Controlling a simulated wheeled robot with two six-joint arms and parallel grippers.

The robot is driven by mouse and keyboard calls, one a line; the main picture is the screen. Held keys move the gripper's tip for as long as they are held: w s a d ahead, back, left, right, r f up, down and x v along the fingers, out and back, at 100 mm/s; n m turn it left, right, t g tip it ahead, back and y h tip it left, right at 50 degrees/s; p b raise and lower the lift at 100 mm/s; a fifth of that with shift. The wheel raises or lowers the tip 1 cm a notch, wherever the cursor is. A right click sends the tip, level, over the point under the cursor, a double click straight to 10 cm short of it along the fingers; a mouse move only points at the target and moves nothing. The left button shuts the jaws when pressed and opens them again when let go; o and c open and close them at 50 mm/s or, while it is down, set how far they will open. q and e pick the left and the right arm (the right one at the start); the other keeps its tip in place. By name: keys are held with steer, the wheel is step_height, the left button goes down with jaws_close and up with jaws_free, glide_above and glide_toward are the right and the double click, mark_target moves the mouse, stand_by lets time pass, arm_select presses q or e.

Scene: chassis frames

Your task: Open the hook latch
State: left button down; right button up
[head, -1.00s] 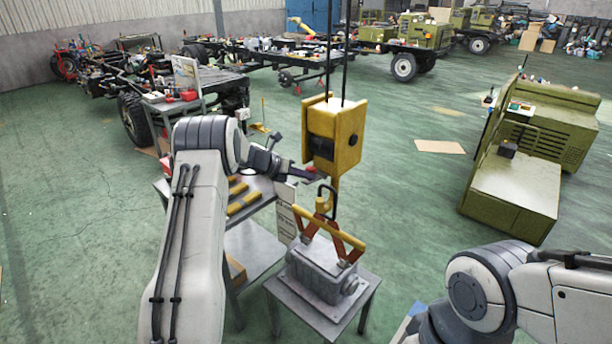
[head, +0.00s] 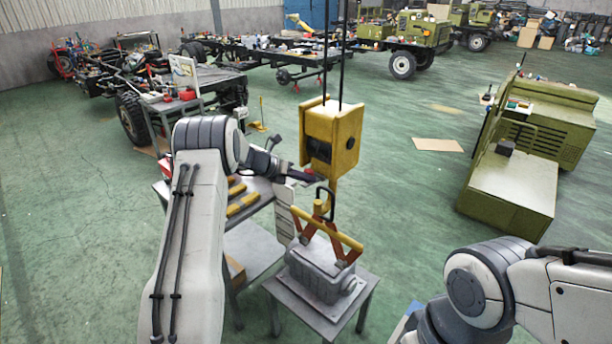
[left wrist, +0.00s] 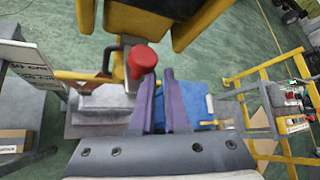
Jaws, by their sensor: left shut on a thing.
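The yellow hook block (head: 333,135) hangs on two dark cables, with its hook (head: 320,207) below it. The hook goes through the top of a yellow and orange lifting frame (head: 335,235) on a grey housing (head: 322,272). My left gripper (head: 312,178) is just under the block, beside the hook. In the left wrist view a red knob (left wrist: 142,60), which looks like the latch's end, is at the tips of my left gripper (left wrist: 162,88). The fingers are close together and shut on the latch; the fingers hide most of it. My right gripper is out of view.
The housing stands on a small grey table (head: 350,310). A grey bench (head: 262,195) with yellow bars is behind my left arm. The green floor between is mostly clear.

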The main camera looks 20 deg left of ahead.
arm_select(q)
steer(key=a+r+p, duration=0.3)
steer(key=r+p, duration=0.2)
steer(key=r, duration=0.4)
steer(key=shift+s+a+t+p, duration=0.3)
steer(key=shift+a+p, duration=0.1)
steer(key=shift+d, duration=0.1)
